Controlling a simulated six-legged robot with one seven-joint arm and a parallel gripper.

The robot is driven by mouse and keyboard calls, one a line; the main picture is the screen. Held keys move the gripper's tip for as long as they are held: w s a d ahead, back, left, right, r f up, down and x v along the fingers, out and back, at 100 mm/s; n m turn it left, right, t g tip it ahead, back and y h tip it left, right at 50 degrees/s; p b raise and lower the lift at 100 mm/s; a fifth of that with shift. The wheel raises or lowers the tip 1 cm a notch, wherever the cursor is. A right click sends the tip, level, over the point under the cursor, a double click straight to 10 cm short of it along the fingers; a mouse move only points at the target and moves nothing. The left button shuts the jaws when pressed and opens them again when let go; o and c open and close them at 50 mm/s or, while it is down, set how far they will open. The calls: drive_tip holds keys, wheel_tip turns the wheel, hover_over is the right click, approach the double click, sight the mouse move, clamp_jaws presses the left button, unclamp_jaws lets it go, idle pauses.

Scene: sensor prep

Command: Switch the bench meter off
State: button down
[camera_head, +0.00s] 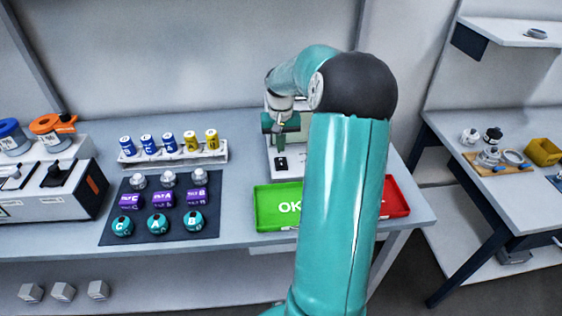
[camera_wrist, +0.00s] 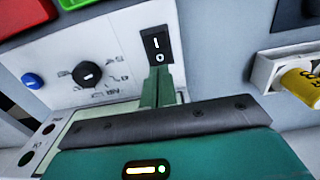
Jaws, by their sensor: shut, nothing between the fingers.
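The bench meter (camera_head: 305,165) stands at the back of the bench, partly hidden behind my arm. In the wrist view its pale front panel (camera_wrist: 115,50) carries a black rocker switch (camera_wrist: 157,44) marked I and O, a black dial (camera_wrist: 87,74) and a blue button (camera_wrist: 32,80). The switch also shows in the head view (camera_head: 281,163). My gripper (camera_head: 280,146) is above the meter, pointing down. In the wrist view its teal fingers (camera_wrist: 158,76) are shut and empty, with tips close to the O end of the switch. I cannot tell whether they touch it.
A green OK tray (camera_head: 268,207) and a red tray (camera_head: 396,198) lie in front of the meter. A rack (camera_head: 180,158) of blue and yellow cells stands to the left. A dark mat (camera_head: 140,236) with labelled parts lies front left. Bare bench separates mat and green tray.

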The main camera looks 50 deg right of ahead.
sight(281, 159)
wheel_tip(281, 159, up, 4)
drive_tip(key=shift+f, duration=0.2)
idle(0.8)
